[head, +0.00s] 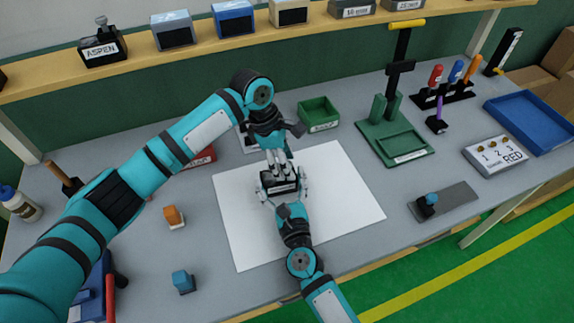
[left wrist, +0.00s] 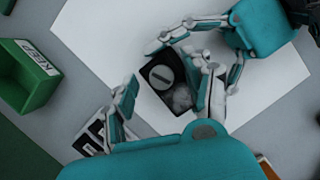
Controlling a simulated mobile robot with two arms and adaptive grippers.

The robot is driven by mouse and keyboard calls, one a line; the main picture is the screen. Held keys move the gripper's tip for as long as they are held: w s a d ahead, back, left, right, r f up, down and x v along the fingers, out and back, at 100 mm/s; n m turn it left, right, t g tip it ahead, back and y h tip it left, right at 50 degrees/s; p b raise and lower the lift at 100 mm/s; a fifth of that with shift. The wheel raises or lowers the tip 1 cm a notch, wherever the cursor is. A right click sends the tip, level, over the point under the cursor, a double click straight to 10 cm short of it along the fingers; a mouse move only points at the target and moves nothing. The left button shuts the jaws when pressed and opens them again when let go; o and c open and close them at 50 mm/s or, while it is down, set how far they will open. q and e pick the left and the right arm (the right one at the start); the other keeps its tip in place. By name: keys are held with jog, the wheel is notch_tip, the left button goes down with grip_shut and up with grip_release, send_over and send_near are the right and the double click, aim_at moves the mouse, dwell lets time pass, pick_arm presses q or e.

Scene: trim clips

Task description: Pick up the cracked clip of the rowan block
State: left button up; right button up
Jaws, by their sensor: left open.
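A dark block (head: 283,187) with a small white label stands on the white sheet; I cannot read the label. In the left wrist view the block (left wrist: 153,88) carries a pale round slotted piece (left wrist: 162,76) and a mottled, rough-looking grey-white piece (left wrist: 182,98). Whether either is the cracked clip, I cannot tell for certain. My left gripper (head: 280,166) points down just above and behind the block, open and empty. My right gripper (head: 283,194) comes from the near side with fingers at both sides of the block; whether they press on it is unclear.
A green stand (head: 396,142) and a label board (head: 495,154) are at right. Orange (head: 173,216) and blue (head: 183,281) pieces lie at left. A shelf (head: 130,62) runs behind.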

pick_arm(q)
jog(key=shift+c, duration=0.4)
jog(key=c, duration=0.8)
jog(key=shift+r, duration=0.15)
jog(key=shift+r, duration=7.4)
pick_arm(e)
jog(key=o, duration=1.1)
